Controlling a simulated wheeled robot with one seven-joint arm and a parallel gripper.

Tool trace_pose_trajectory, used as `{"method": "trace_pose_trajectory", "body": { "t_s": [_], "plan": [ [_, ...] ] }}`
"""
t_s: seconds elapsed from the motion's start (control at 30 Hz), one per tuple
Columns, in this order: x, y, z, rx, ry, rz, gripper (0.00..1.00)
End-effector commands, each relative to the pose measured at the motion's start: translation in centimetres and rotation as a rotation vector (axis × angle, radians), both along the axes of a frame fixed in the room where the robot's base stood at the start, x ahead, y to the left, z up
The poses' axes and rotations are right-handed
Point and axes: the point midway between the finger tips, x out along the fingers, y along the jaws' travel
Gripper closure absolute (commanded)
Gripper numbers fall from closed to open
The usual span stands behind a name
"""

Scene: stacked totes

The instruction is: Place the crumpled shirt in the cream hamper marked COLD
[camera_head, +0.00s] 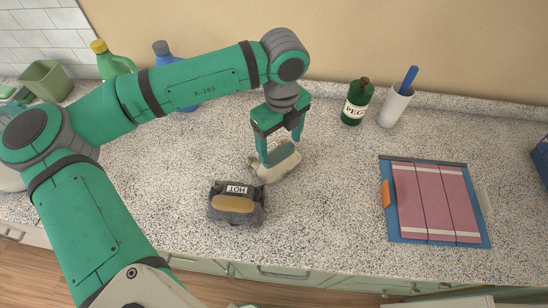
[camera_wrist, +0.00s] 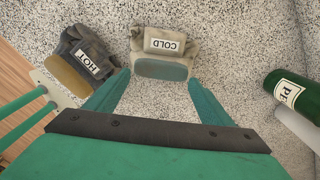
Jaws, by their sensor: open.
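The cream hamper (camera_head: 276,172) stands on the counter below my gripper (camera_head: 280,150), partly hidden by its fingers in the head view. In the wrist view the cream hamper (camera_wrist: 166,33) shows its COLD label, upside down, and a grey-blue oval patch. It lies just beyond my gripper's fingertips (camera_wrist: 158,78). My gripper is open, with nothing between the fingers; I cannot tell whether they touch the hamper. I cannot make out a crumpled shirt in either view. A pink striped flat piece (camera_head: 435,203) lies on a blue board (camera_head: 410,234) at the right.
A dark hamper marked HOT (camera_head: 237,216), with a tan patch, stands close to the cream one, nearer the counter's front edge. A green bottle (camera_head: 352,113) and a white cup (camera_head: 394,108) holding a blue stick stand at the back. The counter between hampers and board is clear.

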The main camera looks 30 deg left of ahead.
Motion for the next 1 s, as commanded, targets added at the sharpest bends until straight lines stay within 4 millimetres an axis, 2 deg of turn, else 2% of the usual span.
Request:
{"method": "trace_pose_trajectory", "body": {
  "t_s": [0.17, 0.43, 0.77, 0.87, 1.0],
  "plan": [
    [0.1, 0.1, -1.2, 0.000, 0.001, -0.002, 0.25],
    [0.2, 0.6, -4.7, 0.000, 0.000, -0.004, 0.25],
    [0.2, 0.6, -5.4, -0.002, -0.002, -0.004, 0.25],
    [0.2, 0.6, -5.4, -0.001, -0.002, -0.004, 0.46],
    [0.2, 0.6, -5.4, -0.001, -0.002, -0.005, 0.80]
  ]
}}
